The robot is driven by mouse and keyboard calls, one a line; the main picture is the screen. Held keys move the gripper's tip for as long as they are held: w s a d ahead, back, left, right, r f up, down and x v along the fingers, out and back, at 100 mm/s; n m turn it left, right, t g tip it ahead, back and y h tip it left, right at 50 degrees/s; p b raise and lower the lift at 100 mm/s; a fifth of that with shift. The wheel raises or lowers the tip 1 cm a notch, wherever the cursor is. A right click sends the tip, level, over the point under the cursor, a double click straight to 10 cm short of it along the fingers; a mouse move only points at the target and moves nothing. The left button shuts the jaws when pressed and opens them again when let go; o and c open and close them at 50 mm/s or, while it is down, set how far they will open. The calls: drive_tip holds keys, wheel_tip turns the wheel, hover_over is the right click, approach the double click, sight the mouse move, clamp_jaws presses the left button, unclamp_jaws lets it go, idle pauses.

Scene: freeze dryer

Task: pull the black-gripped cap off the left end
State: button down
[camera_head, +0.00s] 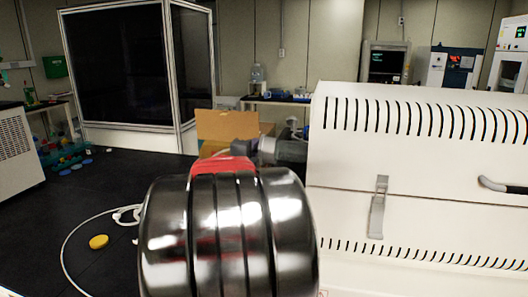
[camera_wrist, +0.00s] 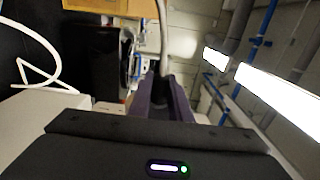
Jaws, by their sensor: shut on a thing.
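In the wrist view, my gripper (camera_wrist: 162,98) has its purple-grey fingers shut on a dark thing, which I take to be the black grip of the cap (camera_wrist: 161,84); little of it shows between the fingers. In the head view, a grey round fitting (camera_head: 290,150) shows at the left end of the white slotted machine (camera_head: 345,155), behind a shiny ribbed cylinder that looks like part of my arm. The fingertips cannot be made out there. Whether the cap is seated or apart from the machine cannot be told.
A cardboard box (camera_head: 215,122) stands behind the arm. A dark-panelled enclosure (camera_head: 120,65) is at the back left. A yellow disc (camera_head: 98,242) and a white hose (camera_head: 70,238) lie on the dark floor, which is mostly clear at left. A latch (camera_head: 378,210) is on the machine's front.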

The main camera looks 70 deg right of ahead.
drive_tip(key=shift+w+f, duration=0.1)
drive_tip(key=w+a, duration=0.1)
drive_tip(key=w, duration=0.5)
drive_tip(key=shift+w, duration=0.4)
idle(0.5)
drive_tip(key=shift+a, duration=0.15)
drive_tip(key=w+a, duration=0.2)
drive_tip(key=a, duration=0.4)
idle(0.6)
drive_tip(key=shift+a+r, duration=0.1)
drive_tip(key=shift+r, duration=0.1)
idle(0.5)
